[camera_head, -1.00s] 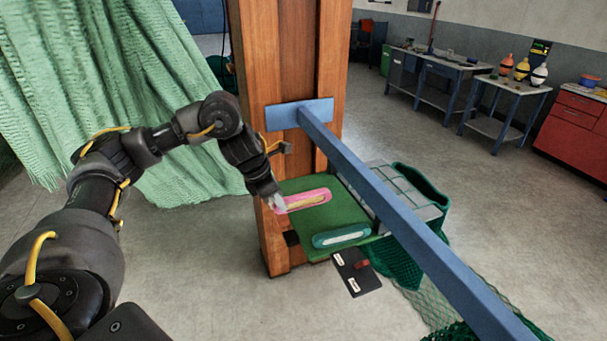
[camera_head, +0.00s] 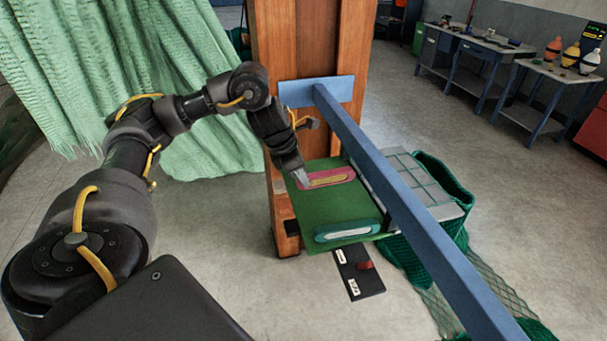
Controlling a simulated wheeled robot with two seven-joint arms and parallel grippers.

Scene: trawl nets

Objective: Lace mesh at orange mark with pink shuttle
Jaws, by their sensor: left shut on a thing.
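The pink shuttle (camera_head: 333,177), wound with yellowish twine, is at the far side of a green board (camera_head: 335,205) by the wooden post. My left gripper (camera_head: 301,179) is shut on its left end; I cannot tell whether the shuttle touches the board. A teal shuttle (camera_head: 347,231) with pale twine lies along the board's near edge. Green net mesh (camera_head: 490,285) hangs below the blue beam at lower right, partly hidden by it. I cannot make out an orange mark. My right gripper is not in view.
A blue beam (camera_head: 400,195) runs from the wooden post (camera_head: 305,45) toward the lower right, over a grey gridded tray (camera_head: 425,185). A dark panel (camera_head: 358,272) is below the board. A pale green net (camera_head: 130,80) hangs at left. Workbenches stand far back.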

